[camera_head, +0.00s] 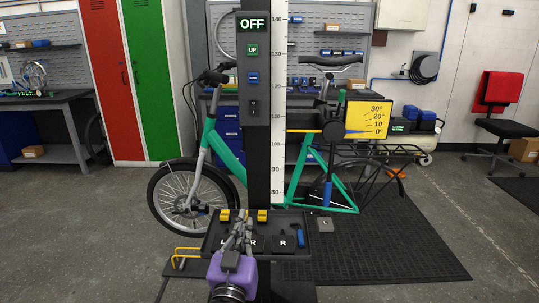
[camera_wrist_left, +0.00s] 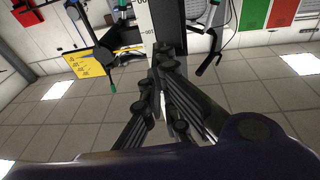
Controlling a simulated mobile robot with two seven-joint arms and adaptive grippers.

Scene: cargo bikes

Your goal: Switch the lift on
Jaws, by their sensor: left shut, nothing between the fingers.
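The lift is a black column (camera_head: 263,165) with a white height scale (camera_head: 278,100) beside it. The display (camera_head: 252,24) at its top reads OFF. Below it on the grey panel are a green UP button (camera_head: 252,50), a blue button (camera_head: 252,77) and a black rocker switch (camera_head: 254,108). A teal bike (camera_head: 225,155) stands at the column. My left gripper (camera_head: 242,222), on a purple wrist, is shut and empty, well below the switch and in front of the tray. Its fingers (camera_wrist_left: 160,85) also show in the left wrist view. My right gripper is not in view.
A black tray (camera_head: 215,245) with yellow clips and labelled pads sits low at the column. A yellow angle board (camera_head: 368,119) juts out right of the column; it also shows in the left wrist view (camera_wrist_left: 85,65). Red and green lockers stand behind left.

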